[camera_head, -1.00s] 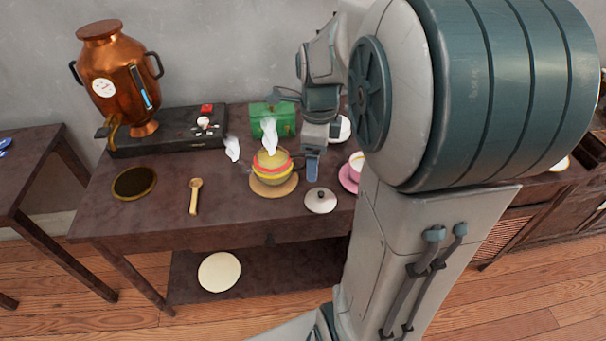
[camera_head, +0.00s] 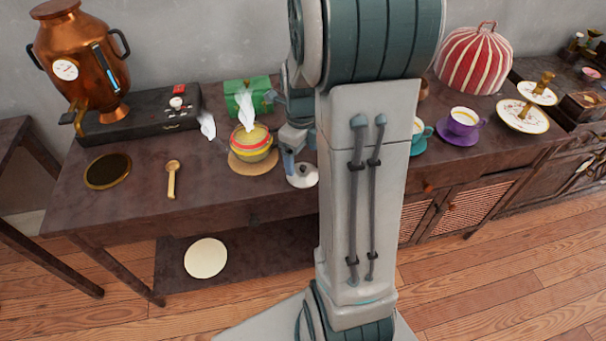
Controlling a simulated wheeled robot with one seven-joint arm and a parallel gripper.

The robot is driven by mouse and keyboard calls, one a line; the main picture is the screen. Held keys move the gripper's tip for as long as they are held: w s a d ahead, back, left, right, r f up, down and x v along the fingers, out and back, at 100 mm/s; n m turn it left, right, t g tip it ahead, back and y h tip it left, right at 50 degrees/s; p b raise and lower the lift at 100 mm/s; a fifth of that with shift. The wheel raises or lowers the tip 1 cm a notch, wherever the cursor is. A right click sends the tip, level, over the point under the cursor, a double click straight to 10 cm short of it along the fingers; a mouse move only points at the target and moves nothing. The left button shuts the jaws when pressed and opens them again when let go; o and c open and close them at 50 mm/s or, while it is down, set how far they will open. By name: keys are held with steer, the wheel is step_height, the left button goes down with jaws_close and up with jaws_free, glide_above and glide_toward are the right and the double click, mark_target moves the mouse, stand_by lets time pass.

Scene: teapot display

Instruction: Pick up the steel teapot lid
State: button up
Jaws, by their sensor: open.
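The steel teapot lid (camera_head: 306,180) is a pale round disc with a dark knob, lying on the dark wooden table near its front edge. My gripper (camera_head: 289,165) is open, pointing down at the lid's left side, and a finger overlaps the lid's edge in the picture. I cannot tell whether it touches the lid.
A green box (camera_head: 245,92) stands behind the teapot. A copper samovar (camera_head: 80,60) and a black case (camera_head: 150,126) are at the back left. A wooden spoon (camera_head: 172,180) lies left of the teapot.

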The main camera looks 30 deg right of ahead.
mark_target(300, 167)
steer(key=f, duration=0.5)
steer(key=shift+a+b, duration=0.25)
steer(key=shift+b, duration=0.1)
steer(key=c, duration=0.7)
steer(key=shift+o, duration=0.2)
steer(key=shift+r, duration=0.15)
